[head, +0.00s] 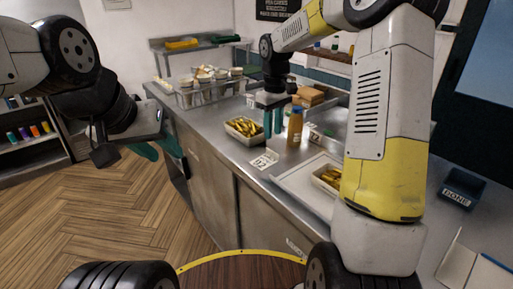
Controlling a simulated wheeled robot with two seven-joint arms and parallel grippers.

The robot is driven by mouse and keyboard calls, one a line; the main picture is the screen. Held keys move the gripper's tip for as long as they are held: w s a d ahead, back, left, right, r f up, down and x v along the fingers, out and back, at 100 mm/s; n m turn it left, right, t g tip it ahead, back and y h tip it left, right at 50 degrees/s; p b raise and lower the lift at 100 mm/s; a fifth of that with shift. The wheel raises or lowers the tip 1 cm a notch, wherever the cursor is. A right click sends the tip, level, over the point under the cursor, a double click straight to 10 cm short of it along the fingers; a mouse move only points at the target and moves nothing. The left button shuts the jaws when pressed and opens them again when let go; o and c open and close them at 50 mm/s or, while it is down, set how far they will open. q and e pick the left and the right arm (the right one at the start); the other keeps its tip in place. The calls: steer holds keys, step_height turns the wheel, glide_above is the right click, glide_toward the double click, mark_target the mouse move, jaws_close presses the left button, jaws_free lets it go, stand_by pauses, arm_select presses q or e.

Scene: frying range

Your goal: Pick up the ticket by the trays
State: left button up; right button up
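A white ticket (264,160) with dark print lies flat near the counter's front edge. It is between a container of fries (232,133) and a pale tray (288,184) that bears another container of fries (322,180). My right gripper (273,134) points down over the counter, behind the ticket and beside the first fries container. Its two teal fingers are apart with nothing seen between them. My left gripper (158,149) is out over the floor left of the counter, its teal fingers spread and empty.
A bottle with orange-brown contents (295,128) stands close right of my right gripper. Brown boxes (308,95) are behind it. A rack of cups (205,92) is at the far left of the counter. A dark bin marked DONE (462,188) is at right.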

mark_target(264, 159)
step_height(264, 159, down, 8)
steer(key=shift+w+a+r, duration=0.1)
steer(key=shift+w+a, duration=0.05)
jaws_close()
stand_by(0.3)
